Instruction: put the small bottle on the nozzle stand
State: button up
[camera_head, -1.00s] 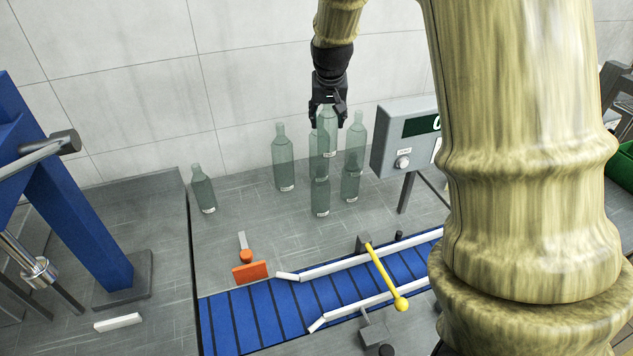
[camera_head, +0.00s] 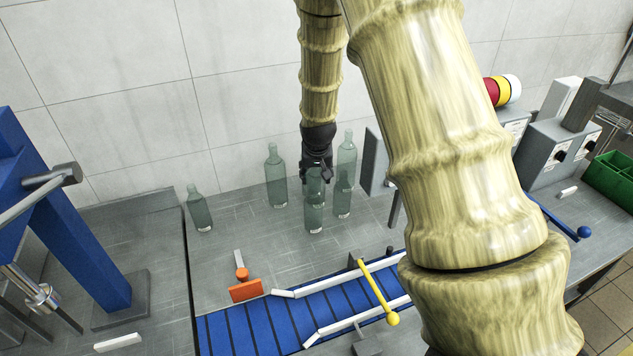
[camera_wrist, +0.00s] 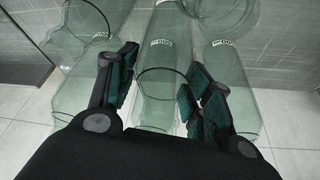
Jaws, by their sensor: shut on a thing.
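My gripper (camera_head: 317,174) is low over the bench at the back, among pale green, see-through glass bottles. In the wrist view its two dark fingers (camera_wrist: 160,84) are closed about a clear glass bottle (camera_wrist: 158,108). A bottle (camera_head: 314,208) shows just below my gripper in the head view; the overlap of glass hides whether it touches the bench. A shorter bottle (camera_head: 200,212) stands apart at the left. At the left a blue frame (camera_head: 75,215) carries a metal, nozzle-like cylinder (camera_head: 42,298); I cannot tell for certain whether this is the nozzle stand.
A taller bottle (camera_head: 276,180) stands left of my gripper, and another (camera_head: 346,160) stands close on its right. A blue conveyor (camera_head: 262,324) with white rails and a yellow-knobbed bar (camera_head: 377,290) runs in front. An orange block (camera_head: 246,290) sits beside it. A green crate (camera_head: 612,178) is far right.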

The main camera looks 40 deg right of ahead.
aim_at(316, 183)
jog(key=shift+f+p, duration=0.6)
jog(key=shift+f, duration=1.35)
jog(key=shift+f, duration=0.15)
jog(key=o, duration=0.9)
jog(key=shift+c, duration=0.2)
